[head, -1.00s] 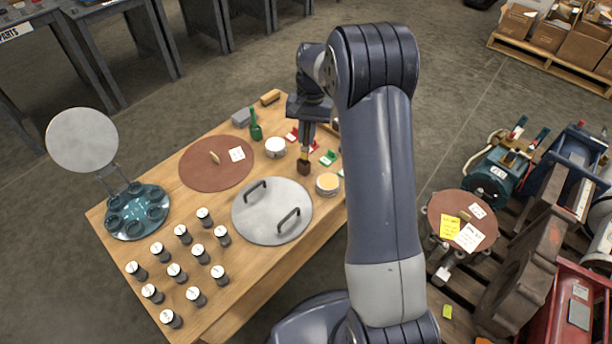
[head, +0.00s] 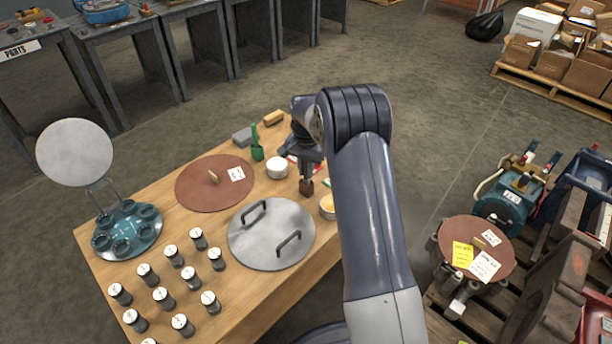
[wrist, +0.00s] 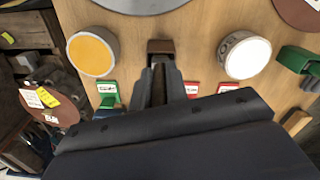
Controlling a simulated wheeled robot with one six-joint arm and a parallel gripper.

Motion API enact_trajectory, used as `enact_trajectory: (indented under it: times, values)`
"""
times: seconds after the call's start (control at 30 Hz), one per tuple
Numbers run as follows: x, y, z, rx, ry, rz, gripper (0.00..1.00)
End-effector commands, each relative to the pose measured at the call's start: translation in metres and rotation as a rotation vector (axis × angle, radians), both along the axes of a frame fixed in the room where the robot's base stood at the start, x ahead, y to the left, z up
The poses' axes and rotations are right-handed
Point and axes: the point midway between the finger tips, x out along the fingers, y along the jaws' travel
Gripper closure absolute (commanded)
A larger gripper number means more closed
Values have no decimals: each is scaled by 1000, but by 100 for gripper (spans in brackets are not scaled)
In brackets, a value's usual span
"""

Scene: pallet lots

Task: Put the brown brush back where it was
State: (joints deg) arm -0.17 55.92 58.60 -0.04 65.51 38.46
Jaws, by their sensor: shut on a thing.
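My gripper (head: 308,170) is shut on the brown brush (head: 306,187), a small dark brown block at the fingertips. In the wrist view the brush (wrist: 160,47) shows at the ends of my gripper's fingers (wrist: 160,78). It is over the wooden table (head: 215,288), between a white-topped round pot (head: 277,168) and a pot with yellow-orange contents (head: 327,204). I cannot tell whether the brush touches the table. Green (wrist: 107,90) and red (wrist: 191,88) label holders with white cards lie beside the fingers, partly hidden.
Machinery (head: 500,205) crowds a pallet at the right.

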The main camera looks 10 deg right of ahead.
Motion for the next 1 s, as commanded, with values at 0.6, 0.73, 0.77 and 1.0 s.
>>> enact_trajectory:
  times: [0.6, 0.73, 0.77, 1.0]
  values:
    - [0, 0, -17, 0, -1, 1, 75]
    - [0, 0, -17, 0, -1, 1, 64]
    - [0, 0, -17, 0, -1, 1, 63]
    - [0, 0, -16, 0, -1, 1, 63]
